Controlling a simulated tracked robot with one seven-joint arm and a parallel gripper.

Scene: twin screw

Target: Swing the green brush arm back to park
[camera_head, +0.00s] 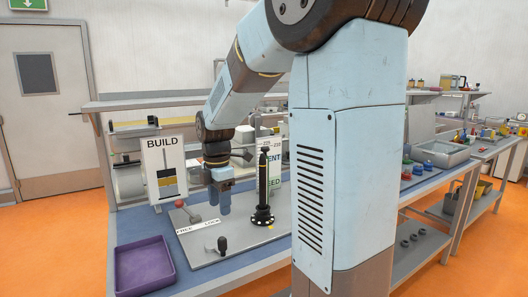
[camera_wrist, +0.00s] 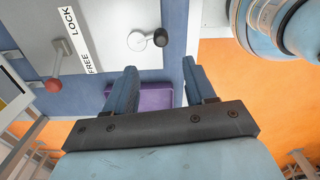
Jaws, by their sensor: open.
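I cannot make out a green brush arm in either view; my own arm hides part of the bench in the head view. My gripper (camera_head: 218,200) is open and empty above the grey plate (camera_head: 205,258). In the wrist view its two fingers (camera_wrist: 160,70) are apart with nothing between them. On the plate are a lever with a red knob (camera_head: 180,204), a FREE/LOCK label (camera_head: 197,226), a crank with a black knob (camera_head: 222,243) and an upright black post (camera_head: 263,185). The wrist view shows the red knob (camera_wrist: 54,85) and the black knob (camera_wrist: 160,37).
A purple tray (camera_head: 145,268) lies at the bench's near left. A BUILD sign (camera_head: 164,170) stands behind the plate. A white sign with green lettering (camera_head: 273,168) is partly hidden behind the post and my arm. More benches with small parts (camera_head: 442,152) stand right.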

